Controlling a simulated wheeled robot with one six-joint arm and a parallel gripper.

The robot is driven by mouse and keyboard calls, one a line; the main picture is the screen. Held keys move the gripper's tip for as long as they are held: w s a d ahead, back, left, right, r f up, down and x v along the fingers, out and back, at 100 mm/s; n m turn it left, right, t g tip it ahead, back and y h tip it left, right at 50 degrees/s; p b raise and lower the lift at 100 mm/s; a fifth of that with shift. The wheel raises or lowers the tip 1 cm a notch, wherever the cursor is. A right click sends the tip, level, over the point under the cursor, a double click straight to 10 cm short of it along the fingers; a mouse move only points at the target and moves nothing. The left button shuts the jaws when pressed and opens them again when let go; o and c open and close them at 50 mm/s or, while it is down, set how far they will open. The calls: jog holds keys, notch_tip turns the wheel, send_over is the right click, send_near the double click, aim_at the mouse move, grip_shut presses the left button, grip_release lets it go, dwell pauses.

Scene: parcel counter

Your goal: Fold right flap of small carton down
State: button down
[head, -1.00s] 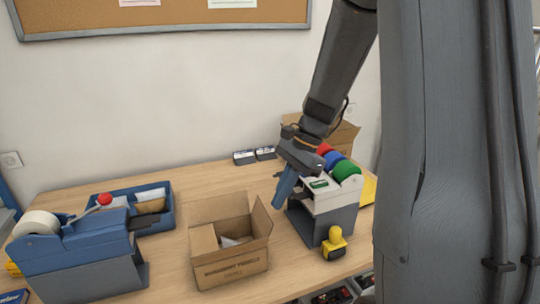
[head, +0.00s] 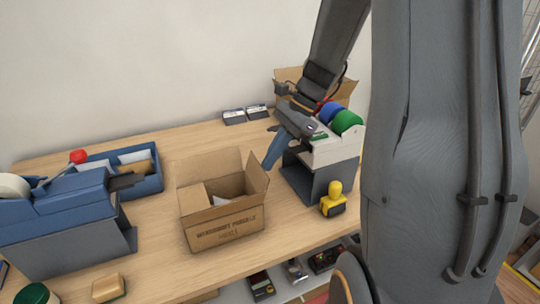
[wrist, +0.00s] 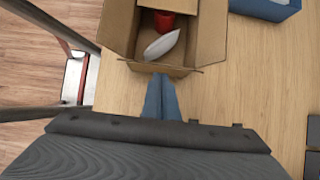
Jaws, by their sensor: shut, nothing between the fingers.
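The small brown carton (head: 222,232) stands on the table with its top open. Its right flap (head: 256,178) sticks up and leans outward. Inside, the wrist view shows a white pouch (wrist: 162,45) and a red object (wrist: 164,20). My gripper (head: 267,166) is shut and empty, its blue fingers pointing down just right of the right flap. In the wrist view the fingers (wrist: 161,80) are just outside the carton's near edge, where that flap (wrist: 160,69) is. I cannot tell whether they touch it.
A grey-and-white dispenser (head: 318,180) with coloured rolls stands close behind my gripper. A yellow-handled stamp (head: 333,200) is in front of it. A blue tray (head: 150,187) and a blue tape dispenser (head: 75,235) are at left. Another open carton (head: 290,78) stands at back right.

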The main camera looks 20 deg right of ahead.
jog(key=a+b, duration=0.1)
jog(key=a, duration=0.3)
jog(key=shift+r+b, duration=0.2)
jog(key=shift+b, duration=0.1)
jog(key=shift+a+f, duration=0.95)
jog(key=shift+a, duration=0.25)
jog(key=shift+a+f, duration=0.9)
jog(key=shift+a, duration=0.25)
jog(key=shift+f+b, duration=0.25)
jog(key=shift+b, duration=0.05)
jog(key=shift+r, duration=0.15)
notch_tip(320, 180, up, 9)
jog(key=p, duration=0.9)
send_over(257, 170)
jog(key=a, duration=0.5)
jog(key=shift+w+d, duration=0.1)
jog(key=shift+d, duration=0.05)
